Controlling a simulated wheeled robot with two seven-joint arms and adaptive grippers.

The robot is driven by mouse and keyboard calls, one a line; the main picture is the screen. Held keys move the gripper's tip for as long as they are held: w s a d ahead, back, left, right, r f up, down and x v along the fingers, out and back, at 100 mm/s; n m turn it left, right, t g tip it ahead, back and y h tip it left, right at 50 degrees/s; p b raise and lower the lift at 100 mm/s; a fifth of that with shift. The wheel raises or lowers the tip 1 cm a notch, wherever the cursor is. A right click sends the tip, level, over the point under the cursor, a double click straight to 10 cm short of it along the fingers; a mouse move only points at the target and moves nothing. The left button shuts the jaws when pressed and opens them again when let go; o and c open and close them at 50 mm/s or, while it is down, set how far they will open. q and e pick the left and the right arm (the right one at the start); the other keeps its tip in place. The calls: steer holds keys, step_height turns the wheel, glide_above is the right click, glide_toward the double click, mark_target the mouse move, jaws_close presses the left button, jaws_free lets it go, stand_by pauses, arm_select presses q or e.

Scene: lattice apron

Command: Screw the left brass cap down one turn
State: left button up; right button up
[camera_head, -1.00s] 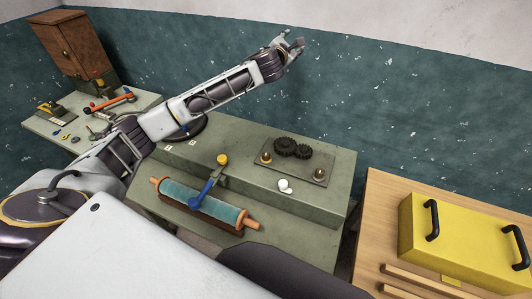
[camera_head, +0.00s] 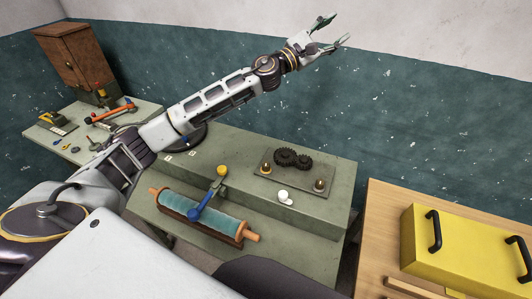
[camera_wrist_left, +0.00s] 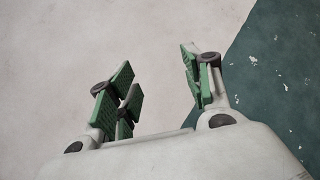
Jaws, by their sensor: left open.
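Two small brass caps stand on a flat plate (camera_head: 292,181) on the green bench. The left brass cap (camera_head: 265,168) is at the plate's left end, and the right brass cap (camera_head: 319,185) is at its right end. Two dark gears (camera_head: 291,159) lie on the plate between and behind them. My left gripper (camera_head: 333,32) is raised high above and behind the plate, in front of the wall, open and empty. In the left wrist view its green-padded fingers (camera_wrist_left: 160,92) are spread with only wall behind them. My right gripper does not show.
A white round piece (camera_head: 284,196) lies in front of the plate. A teal roller (camera_head: 203,212) with a blue-handled tool (camera_head: 208,199) sits on the lower step. A yellow box (camera_head: 465,250) stands on the wooden table at right. A brown cabinet (camera_head: 74,58) and tools are at left.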

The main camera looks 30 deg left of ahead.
arm_select(q)
steer(key=s+d+f+m+g+h, duration=0.3)
steer(key=s+d+f+m+g, duration=0.25)
steer(key=d+g, duration=0.2)
step_height(320, 180, down, 11)
steer(key=s+a+n+g+y, duration=0.2)
steer(key=s+g+y, duration=0.1)
steer(key=g+y, duration=0.15)
steer(key=s+a+f+n+g+y, duration=0.3)
steer(key=s+a+f+n+y, duration=0.1)
steer(key=a+n, duration=0.4)
steer(key=s+a+f+n+g+y, duration=0.3)
steer(key=s+a+f+n+y, duration=0.2)
steer(key=a+f+n+y, duration=0.2)
steer(key=shift+a+f+n, duration=0.65)
steer(key=shift+a+f, duration=0.1)
steer(key=shift+a, duration=0.35)
